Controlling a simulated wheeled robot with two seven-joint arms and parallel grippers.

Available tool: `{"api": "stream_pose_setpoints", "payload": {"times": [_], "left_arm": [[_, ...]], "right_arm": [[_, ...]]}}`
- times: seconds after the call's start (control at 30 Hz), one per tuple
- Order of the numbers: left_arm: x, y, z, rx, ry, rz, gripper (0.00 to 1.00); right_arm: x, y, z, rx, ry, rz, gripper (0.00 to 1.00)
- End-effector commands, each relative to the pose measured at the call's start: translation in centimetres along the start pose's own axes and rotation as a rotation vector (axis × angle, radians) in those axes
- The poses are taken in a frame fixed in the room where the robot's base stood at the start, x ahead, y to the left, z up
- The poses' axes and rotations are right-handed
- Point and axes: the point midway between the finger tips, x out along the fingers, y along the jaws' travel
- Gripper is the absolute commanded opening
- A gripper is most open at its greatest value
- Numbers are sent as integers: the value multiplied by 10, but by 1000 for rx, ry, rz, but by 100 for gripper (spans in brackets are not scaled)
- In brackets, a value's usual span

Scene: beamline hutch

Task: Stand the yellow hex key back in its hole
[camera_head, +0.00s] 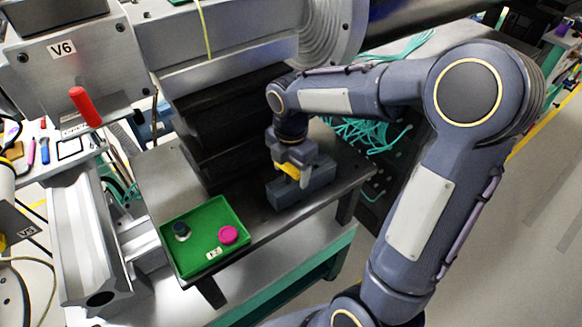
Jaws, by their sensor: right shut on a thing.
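My right gripper (298,174) reaches down at the middle of the view, over a dark grey block (288,196) on the bench. It is shut on the yellow hex key (286,169), whose yellow part shows beside the fingers, just above the block. The lower end of the key and the hole are hidden by the gripper and the block, so I cannot tell whether the key is in a hole. My left gripper is not in view.
A green tray (202,262) on the bench holds a dark-topped knob (181,231), a magenta round piece (228,235) and a small white label. Dark stepped metalwork (215,125) stands behind. Teal cables (365,133) lie behind the arm. A red handle (85,107) stands at left.

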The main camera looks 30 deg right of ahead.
Motion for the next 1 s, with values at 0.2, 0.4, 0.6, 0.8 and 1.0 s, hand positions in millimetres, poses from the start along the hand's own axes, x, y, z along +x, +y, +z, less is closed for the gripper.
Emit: {"api": "stream_pose_setpoints", "payload": {"times": [0.2, 0.4, 0.6, 0.8, 1.0], "left_arm": [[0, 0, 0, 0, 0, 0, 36], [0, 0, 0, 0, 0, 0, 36], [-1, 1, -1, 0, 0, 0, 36], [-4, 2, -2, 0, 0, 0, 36], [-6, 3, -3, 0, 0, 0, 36]], "right_arm": [[0, 0, 0, 0, 0, 0, 90], [0, 0, 0, 0, 0, 0, 90], [-12, 1, 0, 0, 0, 2, 90], [-47, 1, 0, 1, -1, 4, 90], [-72, 0, 0, 0, 0, 1, 90]]}}
